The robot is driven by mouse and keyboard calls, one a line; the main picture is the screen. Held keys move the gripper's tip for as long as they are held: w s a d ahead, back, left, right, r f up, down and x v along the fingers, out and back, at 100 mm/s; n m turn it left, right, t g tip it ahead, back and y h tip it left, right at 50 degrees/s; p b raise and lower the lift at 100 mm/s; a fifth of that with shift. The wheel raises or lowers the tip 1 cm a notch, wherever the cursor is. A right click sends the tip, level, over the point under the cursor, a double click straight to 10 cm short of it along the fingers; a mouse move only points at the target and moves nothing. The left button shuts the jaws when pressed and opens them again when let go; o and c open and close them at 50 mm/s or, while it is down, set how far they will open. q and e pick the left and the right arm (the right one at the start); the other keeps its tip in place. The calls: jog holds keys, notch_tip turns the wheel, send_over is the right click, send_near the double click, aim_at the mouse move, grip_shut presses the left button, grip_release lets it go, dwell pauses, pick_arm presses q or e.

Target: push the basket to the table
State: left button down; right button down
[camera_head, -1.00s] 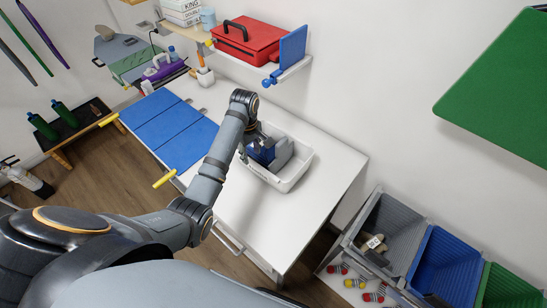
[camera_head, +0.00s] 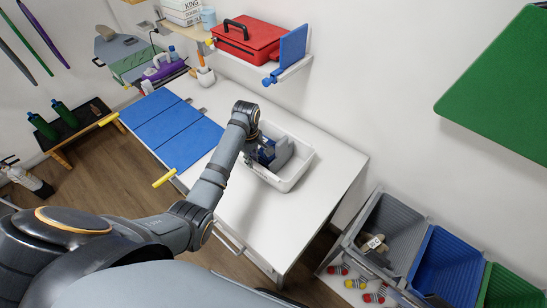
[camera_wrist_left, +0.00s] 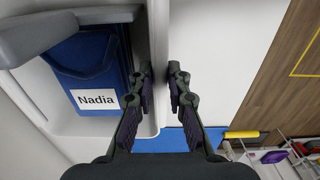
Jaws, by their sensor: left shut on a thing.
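The basket (camera_head: 288,185) is a white, open tub standing on the white table (camera_head: 265,225). It holds a dark blue item (camera_head: 266,152) and a grey one (camera_head: 284,152). In the left wrist view the blue item (camera_wrist_left: 92,60) carries a "Nadia" label. My left gripper (camera_head: 250,160) is at the basket's left side. In the wrist view its fingers (camera_wrist_left: 162,78) stand on either side of the basket's wall (camera_wrist_left: 158,45), shut on it. In the head view the forearm and wrist hide part of that side. My right gripper is not in view.
Blue mats (camera_head: 170,130) cover the table's left part. A shelf with a red toolbox (camera_head: 248,40) hangs above the table's back. Grey (camera_head: 395,225) and blue (camera_head: 445,270) bins stand at the lower right. The table's front right is clear.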

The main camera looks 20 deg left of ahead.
aim_at(262, 156)
pick_arm(q)
jog(key=shift+w+d+f+b, duration=0.1)
jog(key=shift+w+d+b, duration=0.15)
jog(key=shift+w, duration=0.3)
jog(key=shift+w+d+r+b, duration=0.15)
jog(key=shift+w+b, duration=0.15)
jog(key=shift+w, duration=0.3)
jog(key=shift+w+d+f+b, duration=0.15)
jog(key=shift+w+d+b, duration=0.1)
jog(key=shift+w, duration=0.3)
jog(key=shift+w+d+b, duration=0.2)
jog(key=shift+w+b, duration=0.1)
jog(key=shift+w, duration=0.35)
jog(key=shift+w+d+b, duration=0.25)
jog(key=shift+w+b, duration=0.3)
jog(key=shift+w, duration=0.1)
jog(key=shift+w+d+b, duration=0.2)
jog(key=shift+w+b, duration=0.35)
jog(key=shift+w, duration=0.05)
jog(key=shift+w+d+b, duration=0.25)
jog(key=shift+w+b, duration=0.3)
jog(key=shift+w, duration=0.1)
jog(key=shift+w+d+b, duration=0.15)
jog(key=shift+w+b, duration=0.15)
jog(key=shift+w, duration=0.15)
